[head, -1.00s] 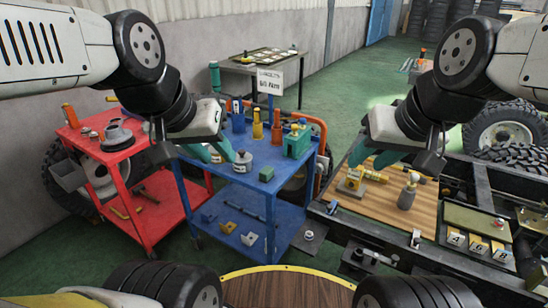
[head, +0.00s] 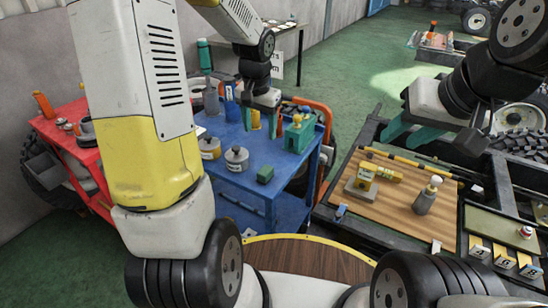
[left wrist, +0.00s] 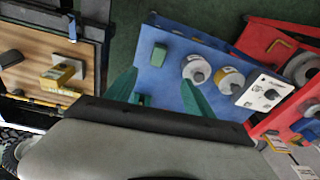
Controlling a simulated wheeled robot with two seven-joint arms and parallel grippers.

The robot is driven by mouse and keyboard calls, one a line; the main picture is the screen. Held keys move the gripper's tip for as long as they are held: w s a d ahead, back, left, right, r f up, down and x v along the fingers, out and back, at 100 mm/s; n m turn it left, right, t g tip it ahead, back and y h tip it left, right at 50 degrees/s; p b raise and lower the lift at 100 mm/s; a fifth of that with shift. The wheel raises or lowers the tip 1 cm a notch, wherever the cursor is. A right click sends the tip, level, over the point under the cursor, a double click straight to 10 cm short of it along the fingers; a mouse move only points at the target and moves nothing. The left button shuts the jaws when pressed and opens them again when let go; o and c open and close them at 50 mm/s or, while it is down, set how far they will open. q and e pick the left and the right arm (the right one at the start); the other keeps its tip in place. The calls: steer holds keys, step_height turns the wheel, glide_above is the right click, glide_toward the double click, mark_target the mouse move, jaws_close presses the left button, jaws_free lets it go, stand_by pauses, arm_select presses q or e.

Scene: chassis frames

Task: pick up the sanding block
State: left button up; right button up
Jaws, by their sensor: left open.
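A small dark green block (head: 265,174) lies on the blue cart's top near its front edge; it may be the sanding block, but no label shows. It also shows in the left wrist view (left wrist: 160,54), beyond the fingertips and between their lines. My left gripper (head: 260,120) is above the back part of the blue cart (head: 215,170), with its green fingers apart and nothing between them. The fingers also show wide apart in the left wrist view (left wrist: 160,84). My right gripper (head: 404,133) is open and empty above the far edge of the wooden board (head: 395,205).
Two grey-lidded tins (head: 237,159) stand left of the green block. A yellow block (head: 366,177) and a grey bottle (head: 426,196) are on the board. A red cart (head: 70,140) is at left.

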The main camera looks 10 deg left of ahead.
arm_select(q)
steer(key=m+g, duration=0.1)
steer(key=g, duration=0.1)
glide_toward(265, 170)
step_height(265, 170, down, 5)
steer(key=shift+w+f, duration=0.1)
steer(key=shift+f, duration=0.1)
steer(key=f, duration=0.5)
steer(key=shift+s+a+f, duration=0.1)
steer(key=shift+s, duration=0.1)
steer(key=shift+c, duration=0.2)
jaws_close()
